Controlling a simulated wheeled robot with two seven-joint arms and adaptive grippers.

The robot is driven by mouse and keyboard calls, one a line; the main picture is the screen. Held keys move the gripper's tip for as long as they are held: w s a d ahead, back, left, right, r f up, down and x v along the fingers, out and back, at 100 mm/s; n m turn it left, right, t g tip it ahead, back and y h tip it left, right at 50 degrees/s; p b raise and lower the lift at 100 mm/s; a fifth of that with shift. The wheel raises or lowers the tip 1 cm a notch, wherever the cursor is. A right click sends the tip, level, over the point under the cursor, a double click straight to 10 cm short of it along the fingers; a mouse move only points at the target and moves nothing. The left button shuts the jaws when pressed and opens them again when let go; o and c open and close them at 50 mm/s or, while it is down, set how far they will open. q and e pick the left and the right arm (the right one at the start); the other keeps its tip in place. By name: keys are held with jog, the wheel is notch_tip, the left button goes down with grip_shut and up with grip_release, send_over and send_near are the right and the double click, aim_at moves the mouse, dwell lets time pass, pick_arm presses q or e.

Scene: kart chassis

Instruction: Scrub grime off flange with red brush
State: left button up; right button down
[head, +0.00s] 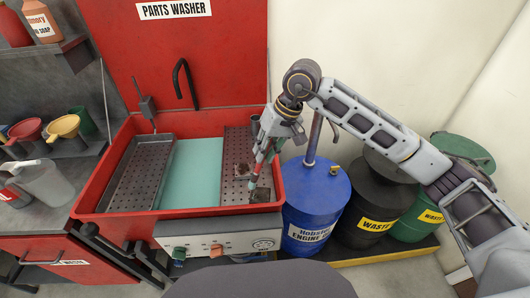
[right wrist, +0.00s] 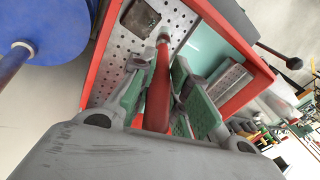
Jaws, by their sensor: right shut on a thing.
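The red brush (head: 258,162) is in my right gripper (head: 268,138), over the right part of the parts washer basin. In the right wrist view the brush's red handle (right wrist: 157,88) lies between the green-padded fingers of the gripper (right wrist: 165,95). Its pale tip points down toward the perforated tray; I cannot tell whether it touches anything. A dark, square, grimy plate, seemingly the flange (head: 260,195), lies on the tray near the basin's front right corner. It also shows in the right wrist view (right wrist: 140,18). A second dark patch (head: 242,170) lies behind it. My left gripper is not in view.
The red parts washer (head: 105,172) has a raised lid behind and a perforated tray (head: 136,176) at left. A blue drum (head: 316,205) with a pump stands close on the right, beside black and green waste drums. A clear jug (head: 45,182) and funnels stand on the left bench.

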jog(key=shift+r, duration=0.15)
jog(key=shift+r, duration=1.45)
